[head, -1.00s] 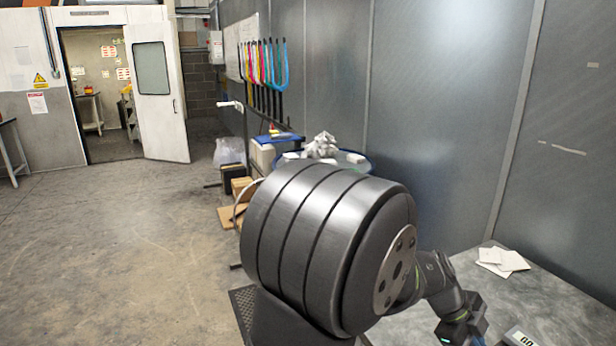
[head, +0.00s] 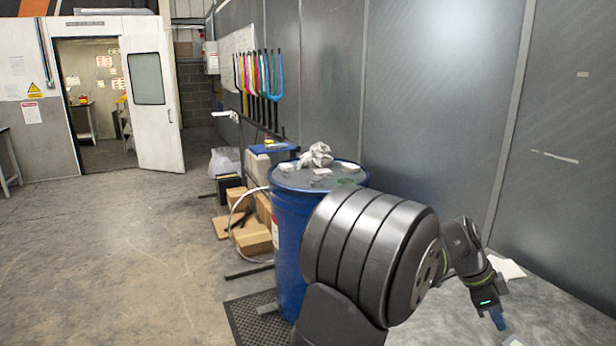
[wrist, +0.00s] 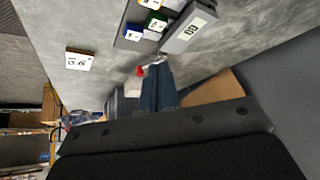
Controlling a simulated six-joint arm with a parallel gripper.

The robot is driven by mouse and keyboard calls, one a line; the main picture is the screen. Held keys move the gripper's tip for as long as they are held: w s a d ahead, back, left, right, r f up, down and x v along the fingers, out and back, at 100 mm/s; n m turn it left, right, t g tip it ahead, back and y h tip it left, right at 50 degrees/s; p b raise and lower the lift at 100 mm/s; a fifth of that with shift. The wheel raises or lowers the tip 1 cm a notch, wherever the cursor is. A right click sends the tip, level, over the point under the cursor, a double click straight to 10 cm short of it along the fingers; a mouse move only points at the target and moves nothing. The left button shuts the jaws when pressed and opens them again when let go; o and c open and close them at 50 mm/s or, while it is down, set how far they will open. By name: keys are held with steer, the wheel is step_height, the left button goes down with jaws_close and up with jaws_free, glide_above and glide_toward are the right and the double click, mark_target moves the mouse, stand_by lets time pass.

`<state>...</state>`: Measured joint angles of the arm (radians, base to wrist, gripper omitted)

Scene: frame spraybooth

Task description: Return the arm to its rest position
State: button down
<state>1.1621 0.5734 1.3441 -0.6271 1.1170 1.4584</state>
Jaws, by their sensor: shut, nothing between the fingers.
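My gripper (head: 498,318) hangs at the end of my arm at the lower right of the head view, over the grey table (head: 440,325). Its blue fingers point down. In the wrist view the fingers (wrist: 157,82) are together, with nothing held between them. My large dark arm joint fills the lower middle of the head view and hides part of the table.
A blue drum (head: 290,235) with rags (head: 316,155) on its lid stands left of my arm. Cardboard boxes (head: 252,235) lie behind it. The wrist view shows a display device (wrist: 188,33), small coloured blocks (wrist: 135,33) and a white card (wrist: 79,60). Floor at left is clear.

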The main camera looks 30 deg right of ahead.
steer(key=shift+w+d+r+n+y, duration=0.2)
steer(key=shift+d+r+n, duration=0.15)
steer(key=shift+d+n, duration=0.25)
steer(key=shift+w+d+r+n+y, duration=0.1)
steer(key=shift+w+d+r+n, duration=0.1)
steer(key=shift+d+r+n, duration=0.3)
steer(key=shift+d+f, duration=0.1)
steer(key=shift+f, duration=0.05)
steer(key=c, duration=2.2)
jaws_free()
steer(key=c, duration=0.7)
jaws_free()
steer(key=o, duration=0.3)
steer(key=shift+d, duration=0.1)
steer(key=o, duration=0.4)
steer(key=shift+w+d+r+n, duration=0.15)
steer(key=shift+d+r+n, duration=0.15)
steer(key=shift+n, duration=0.2)
steer(key=w+d+r+n+t+y, duration=0.1)
steer(key=w+d+r+n+y, duration=0.1)
steer(key=d+r+n, duration=0.3)
steer(key=shift+n, duration=0.7)
steer(key=x, duration=1.1)
steer(key=shift+w+a+f, duration=0.15)
steer(key=shift+a+f, duration=0.1)
steer(key=shift+f, duration=0.3)
